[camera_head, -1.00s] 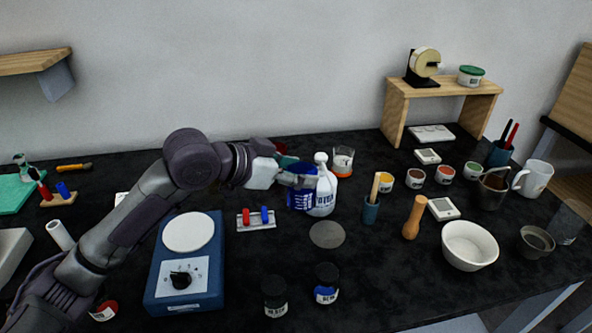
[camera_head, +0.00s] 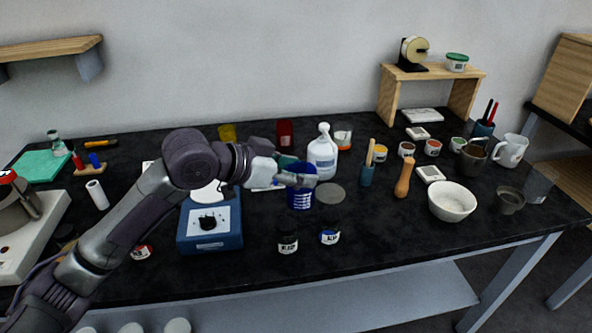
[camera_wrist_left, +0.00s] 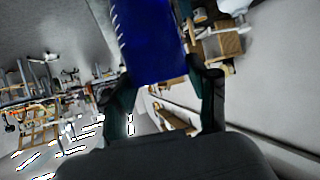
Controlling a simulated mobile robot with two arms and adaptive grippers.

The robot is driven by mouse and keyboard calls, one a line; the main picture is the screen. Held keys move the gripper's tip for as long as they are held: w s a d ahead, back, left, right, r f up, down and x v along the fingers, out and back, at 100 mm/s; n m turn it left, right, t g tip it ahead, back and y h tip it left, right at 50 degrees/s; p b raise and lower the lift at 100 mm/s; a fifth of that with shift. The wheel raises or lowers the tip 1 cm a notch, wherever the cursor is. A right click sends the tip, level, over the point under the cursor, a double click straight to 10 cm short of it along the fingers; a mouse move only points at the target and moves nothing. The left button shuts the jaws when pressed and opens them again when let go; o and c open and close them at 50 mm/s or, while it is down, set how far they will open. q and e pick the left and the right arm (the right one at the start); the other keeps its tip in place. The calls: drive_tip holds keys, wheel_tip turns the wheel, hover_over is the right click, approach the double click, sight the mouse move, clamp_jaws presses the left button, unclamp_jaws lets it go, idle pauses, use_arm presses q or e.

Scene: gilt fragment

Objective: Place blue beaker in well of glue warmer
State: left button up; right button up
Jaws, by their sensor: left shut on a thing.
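The blue beaker (camera_head: 300,200) is held by my left gripper (camera_head: 297,180), whose fingers are shut on it near its top. It hangs about upright above the dark table, in front of and left of a white spray bottle. In the left wrist view, the blue beaker (camera_wrist_left: 152,40) sits between the two fingers (camera_wrist_left: 165,95), with white scale marks on its side. A white appliance with a grey metal pot (camera_head: 20,210) stands at the left edge, partly cut off; it may be the glue warmer, but I see no open well. My right gripper is not in view.

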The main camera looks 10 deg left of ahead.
use_arm(q)
drive_tip(key=shift+s+a+f, duration=0.15)
drive_tip(key=shift+s+a, duration=0.15)
drive_tip(key=shift+s, duration=0.3)
drive_tip(key=shift+s+a+f+n+t+y, duration=0.1)
drive_tip(key=shift+a+f+n+t+y, duration=0.1)
drive_tip(key=shift+n+t+y, duration=0.15)
drive_tip(key=s+a+f+n+t+y, duration=0.3)
drive_tip(key=s+a+f+n+y, duration=0.5)
drive_tip(key=s+a+f+n, duration=0.1)
drive_tip(key=shift+a+f, duration=0.45)
drive_tip(key=shift+a, duration=0.5)
